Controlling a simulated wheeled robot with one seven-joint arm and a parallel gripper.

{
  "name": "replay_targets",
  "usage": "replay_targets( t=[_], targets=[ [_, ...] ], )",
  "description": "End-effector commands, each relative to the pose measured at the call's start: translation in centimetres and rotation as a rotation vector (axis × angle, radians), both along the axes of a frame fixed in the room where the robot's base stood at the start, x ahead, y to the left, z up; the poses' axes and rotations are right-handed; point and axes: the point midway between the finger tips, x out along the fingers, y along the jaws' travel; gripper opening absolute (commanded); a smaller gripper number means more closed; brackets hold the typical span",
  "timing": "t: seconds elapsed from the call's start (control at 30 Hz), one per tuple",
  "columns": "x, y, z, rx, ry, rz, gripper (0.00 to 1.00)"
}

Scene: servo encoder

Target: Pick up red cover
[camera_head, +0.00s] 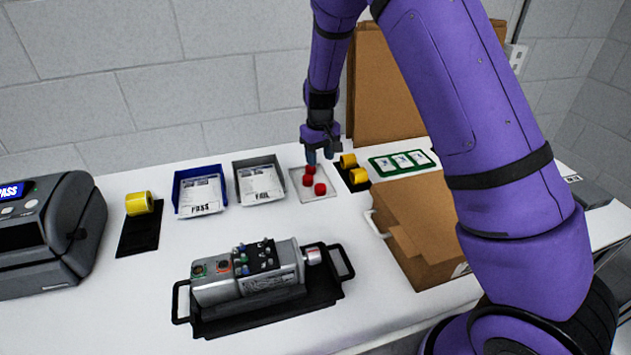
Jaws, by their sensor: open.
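Several red covers (320,188) sit on a small pale tray (298,186) toward the back of the table. They lie close together, one nearest the front right and one just under my gripper. My gripper (319,160) points down right above the back of the group. Its fingers partly hide the back of the tray. My gripper is open, and I see nothing held in it. I cannot tell whether a finger touches the rearmost cover.
Yellow rolls (357,176) on a black pad stand close right of the tray. The grey FAIL bin (244,197) and blue PASS bin (178,208) are left. A servo unit (250,272) on a black tray is in front; a cardboard box (415,222) is right.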

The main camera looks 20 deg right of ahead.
Motion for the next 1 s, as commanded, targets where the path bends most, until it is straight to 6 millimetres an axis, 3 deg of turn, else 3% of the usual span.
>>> replay_targets(
  t=[1.0],
  targets=[
    [-0.1,-0.4,-10.9,-0.003,0.001,0.003,0.49]
  ],
)
